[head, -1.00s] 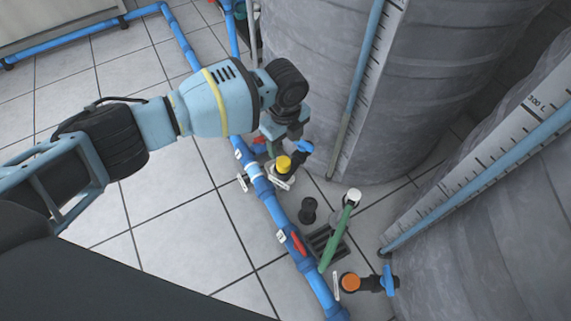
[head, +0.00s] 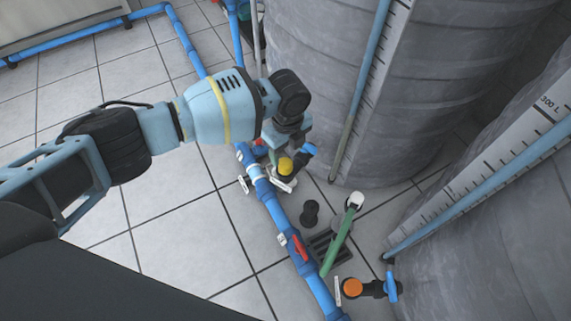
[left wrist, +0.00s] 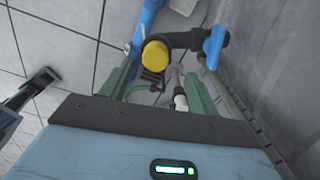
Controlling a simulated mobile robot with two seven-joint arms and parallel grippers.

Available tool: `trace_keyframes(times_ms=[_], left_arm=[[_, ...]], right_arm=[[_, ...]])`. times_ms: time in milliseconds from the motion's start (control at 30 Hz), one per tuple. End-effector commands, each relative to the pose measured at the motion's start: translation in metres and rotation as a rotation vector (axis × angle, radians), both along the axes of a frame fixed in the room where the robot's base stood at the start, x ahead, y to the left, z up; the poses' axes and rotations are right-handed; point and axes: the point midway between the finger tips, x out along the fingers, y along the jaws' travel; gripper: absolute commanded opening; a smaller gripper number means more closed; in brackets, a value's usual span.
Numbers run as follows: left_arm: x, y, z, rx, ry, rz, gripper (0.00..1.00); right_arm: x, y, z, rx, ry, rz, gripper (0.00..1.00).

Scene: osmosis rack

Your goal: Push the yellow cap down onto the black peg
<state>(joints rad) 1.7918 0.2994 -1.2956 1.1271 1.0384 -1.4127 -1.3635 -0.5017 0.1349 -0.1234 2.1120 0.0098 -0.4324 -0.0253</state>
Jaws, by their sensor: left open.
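The yellow cap (head: 285,166) sits at a black fitting with a blue valve handle (head: 309,149), at the foot of the grey tank. In the left wrist view the yellow cap (left wrist: 155,55) shows beyond and between the green fingers of my left gripper (left wrist: 160,84). The fingers are open and apart, with nothing held. In the head view my left wrist is above and just behind the cap. Whether a finger touches the cap cannot be told. A bare upright black peg (head: 310,212) stands on the floor nearer to me. What lies under the cap is hidden. My right gripper is out of view.
A blue pipe (head: 267,193) with a red valve handle (head: 299,247) runs beside the cap. A green pipe (head: 338,244) with a white end and an orange cap (head: 352,287) are nearer. Large grey tanks (head: 400,90) close off the right.

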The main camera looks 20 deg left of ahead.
Motion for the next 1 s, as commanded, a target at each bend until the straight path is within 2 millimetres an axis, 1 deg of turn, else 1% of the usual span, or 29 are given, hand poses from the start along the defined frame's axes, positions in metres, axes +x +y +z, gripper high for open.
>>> trace_keyframes(times_ms=[167,300,400,767,867,1000], left_arm=[[-0.004,0.002,-0.021,0.002,0.002,0.001,0.61],[-0.007,0.002,-0.042,0.001,0.003,0.0,0.61],[-0.007,0.002,-0.051,0.002,0.002,0.001,0.61],[-0.007,0.002,-0.051,0.001,0.001,0.001,0.61],[-0.007,0.002,-0.051,0.001,0.001,0.001,0.49],[-0.007,0.002,-0.051,0.001,0.001,0.001,0.31]], right_arm=[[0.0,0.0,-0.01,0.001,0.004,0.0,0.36],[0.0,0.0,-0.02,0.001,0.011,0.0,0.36],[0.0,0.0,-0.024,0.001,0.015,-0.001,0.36],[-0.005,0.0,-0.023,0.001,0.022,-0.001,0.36],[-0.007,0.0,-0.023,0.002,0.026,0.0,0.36],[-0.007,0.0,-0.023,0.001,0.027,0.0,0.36]])
